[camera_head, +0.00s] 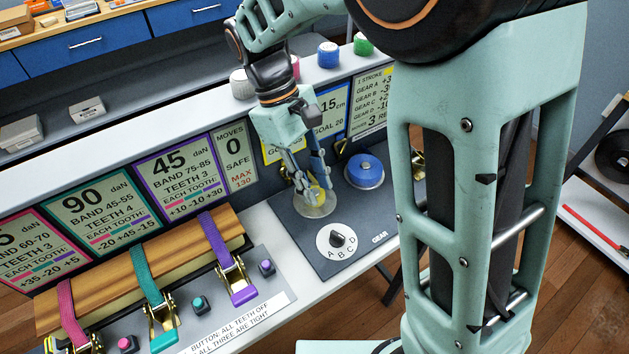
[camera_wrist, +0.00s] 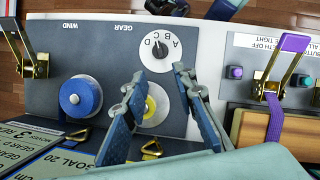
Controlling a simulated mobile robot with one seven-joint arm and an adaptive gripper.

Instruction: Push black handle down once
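I cannot make out a black lever handle for certain in either view. The only clear black grip is the small pointer knob (camera_head: 338,239) on the white A–D gear dial; it also shows in the wrist view (camera_wrist: 161,49). My gripper (camera_head: 313,190) points down over a round, pale disc with a yellow centre (camera_head: 318,204), behind the dial. In the wrist view my gripper (camera_wrist: 159,74) is open with nothing between its fingertips, and the yellow centre (camera_wrist: 150,105) shows between the fingers. I cannot tell whether the fingers touch the disc. My arm hides the bench's right part.
A blue knob (camera_head: 364,171) stands right of my gripper. Ratchets with purple (camera_head: 243,292), teal (camera_head: 164,341) and pink straps (camera_head: 69,313) are at left, beside small buttons. Signs line the back panel. A brass ratchet (camera_wrist: 33,62) stands at the wrist view's left edge.

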